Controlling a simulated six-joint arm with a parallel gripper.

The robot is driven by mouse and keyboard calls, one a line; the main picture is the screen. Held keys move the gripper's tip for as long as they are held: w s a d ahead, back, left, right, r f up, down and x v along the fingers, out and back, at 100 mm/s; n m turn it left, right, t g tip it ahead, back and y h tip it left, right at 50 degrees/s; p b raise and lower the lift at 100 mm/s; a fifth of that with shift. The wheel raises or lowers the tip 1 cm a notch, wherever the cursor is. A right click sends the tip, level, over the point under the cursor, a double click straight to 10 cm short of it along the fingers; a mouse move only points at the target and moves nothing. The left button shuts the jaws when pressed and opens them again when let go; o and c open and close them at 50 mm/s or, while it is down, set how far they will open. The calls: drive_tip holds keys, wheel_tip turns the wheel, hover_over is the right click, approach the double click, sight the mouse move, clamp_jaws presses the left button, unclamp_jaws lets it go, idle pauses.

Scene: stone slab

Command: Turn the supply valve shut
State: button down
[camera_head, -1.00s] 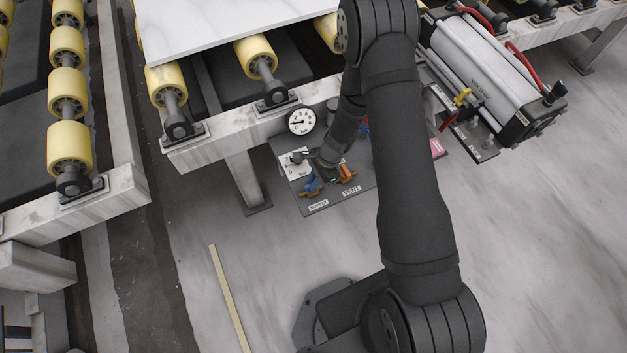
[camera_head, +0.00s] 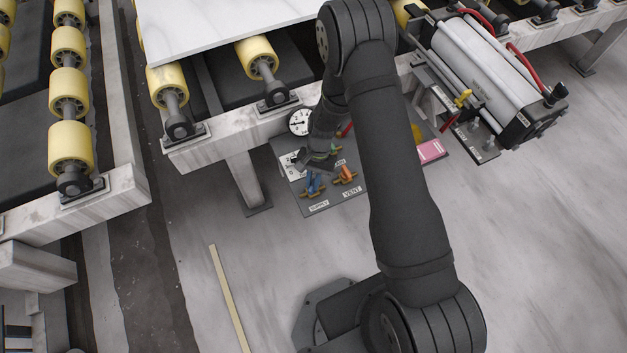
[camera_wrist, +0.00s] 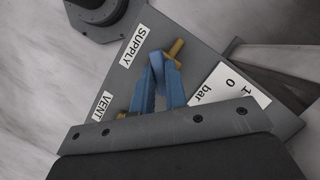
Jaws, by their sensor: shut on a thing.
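The supply valve (camera_head: 313,186) has a brass body and a blue handle, beside the SUPPLY label on a grey panel (camera_head: 300,200). In the wrist view a brass end of the valve (camera_wrist: 176,47) shows beside my fingertips. My gripper (camera_wrist: 158,62) reaches down to it, its two blue fingers converging, shut on the handle. The fingers hide most of the handle, so its exact angle is unclear. In the head view my dark gripper (camera_head: 313,174) stands right over the valve.
The vent valve (camera_head: 345,175), with an orange handle, sits close right of the supply valve. A round gauge (camera_head: 299,121) stands behind, partly covered by my wrist. A conveyor frame (camera_head: 235,135) runs behind the panel.

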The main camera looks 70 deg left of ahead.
drive_tip(key=n, duration=0.2)
drive_tip(key=n+t+h, duration=0.1)
drive_tip(key=n, duration=0.1)
drive_tip(key=shift+s+n+t, duration=0.15)
drive_tip(key=shift+n+t, duration=0.95)
drive_tip(key=shift+n, duration=1.1)
drive_tip(key=c, duration=1.4)
unclamp_jaws()
drive_tip(key=shift+c, duration=0.2)
drive_tip(key=v, duration=1.7)
drive_tip(key=shift+a+r, duration=0.15)
drive_tip(key=shift+a, duration=0.05)
drive_tip(key=shift+s, duration=0.1)
